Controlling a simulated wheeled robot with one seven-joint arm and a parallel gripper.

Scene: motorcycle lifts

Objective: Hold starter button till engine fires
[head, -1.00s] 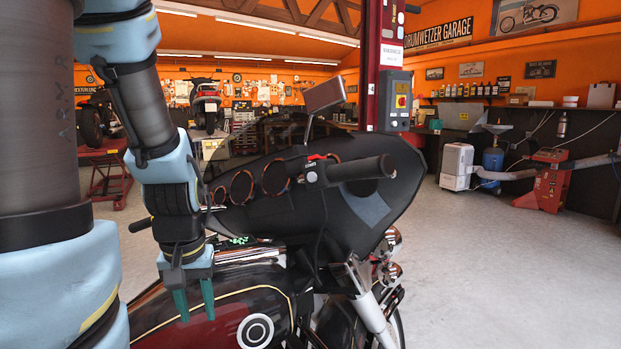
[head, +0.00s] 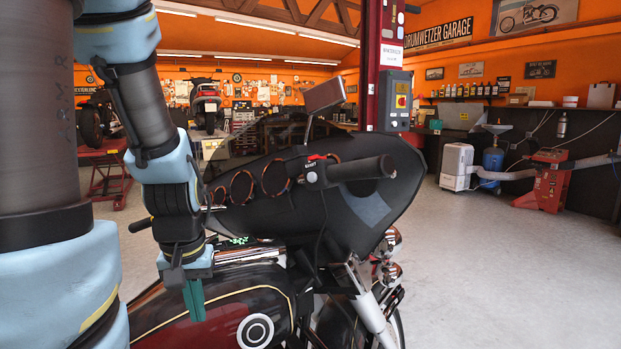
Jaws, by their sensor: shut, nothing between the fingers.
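The motorcycle's black fairing (head: 270,205) fills the middle of the head view, with several round gauges on it. The near handlebar grip (head: 360,168) points toward the right. A switch housing (head: 313,173) sits at the inner end of that grip, with a small red switch (head: 318,157) on top. A small label is on the housing, too small to read surely. My gripper (head: 195,312) is shut and empty, its green fingers together and pointing down over the dark red and black tank (head: 240,310). It is left of and below the switch housing, apart from it.
A mirror (head: 323,96) rises above the fairing. A dark red lift post (head: 383,60) with a control box (head: 397,100) stands behind. A red machine (head: 548,182) with a hose is at the right. The floor (head: 500,270) at the right is clear.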

